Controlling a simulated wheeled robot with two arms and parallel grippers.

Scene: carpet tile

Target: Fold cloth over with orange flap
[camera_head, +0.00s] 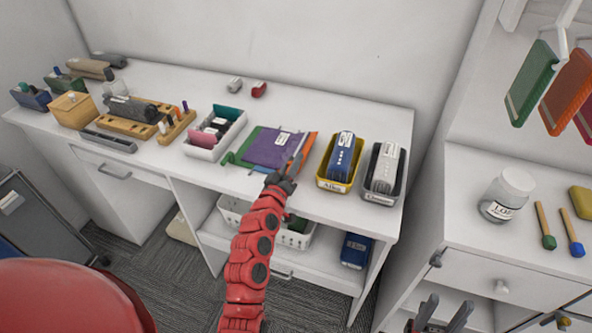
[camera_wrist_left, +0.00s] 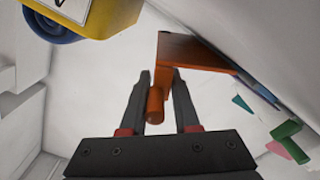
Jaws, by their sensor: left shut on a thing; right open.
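A purple cloth piece (camera_head: 268,145) with a white label lies on the white desk. An orange flap (camera_head: 310,146) shows at its right side and a green piece (camera_head: 238,153) at its left. My left gripper (camera_head: 299,153) reaches over the right part of the stack.
A yellow bin (camera_head: 325,182) and a dark bin (camera_head: 369,190) stand right of the cloth. A white tray (camera_head: 203,152) stands left of it. A jar (camera_head: 506,196) stands on the right cabinet. Desk space behind the cloth is clear.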

